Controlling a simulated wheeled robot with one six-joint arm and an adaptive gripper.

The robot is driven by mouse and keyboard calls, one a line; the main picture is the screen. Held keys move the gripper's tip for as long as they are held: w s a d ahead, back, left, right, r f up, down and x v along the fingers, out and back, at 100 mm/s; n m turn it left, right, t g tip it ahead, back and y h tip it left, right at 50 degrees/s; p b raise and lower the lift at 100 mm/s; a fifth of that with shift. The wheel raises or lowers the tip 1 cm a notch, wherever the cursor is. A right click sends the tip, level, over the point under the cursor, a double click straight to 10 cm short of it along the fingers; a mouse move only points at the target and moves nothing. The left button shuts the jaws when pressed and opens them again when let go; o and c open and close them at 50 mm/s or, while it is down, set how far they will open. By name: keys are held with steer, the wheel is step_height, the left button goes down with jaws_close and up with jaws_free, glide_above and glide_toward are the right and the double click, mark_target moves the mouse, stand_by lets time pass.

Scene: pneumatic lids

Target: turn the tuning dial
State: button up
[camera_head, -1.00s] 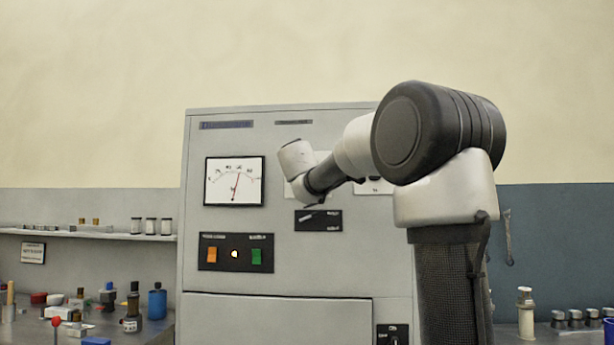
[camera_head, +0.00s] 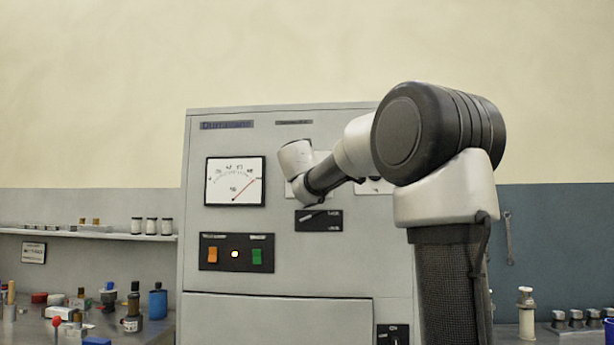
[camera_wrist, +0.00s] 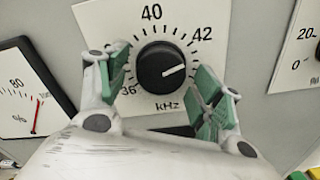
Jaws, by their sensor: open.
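The tuning dial (camera_wrist: 161,68) is a round black knob with a white pointer line, on a white scale plate (camera_wrist: 105,20) marked in kHz. In the wrist view its pointer aims right and slightly up, below the 42 mark. My gripper (camera_wrist: 166,92) is open, with one green-padded finger on each side of the knob; I cannot tell whether either pad touches it. In the head view my arm hides the dial and the fingers. The needle meter (camera_head: 235,181) on the cabinet's left shows its red needle pointing up and right.
The grey cabinet (camera_head: 280,275) carries a switch panel (camera_head: 236,252) with orange and green switches and a lit lamp, and a small black lever panel (camera_head: 318,220) below the dial area. Another scale plate (camera_wrist: 299,50) lies right of the dial. Benches with bottles stand on both sides.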

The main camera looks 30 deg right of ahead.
steer(key=v, duration=1.2)
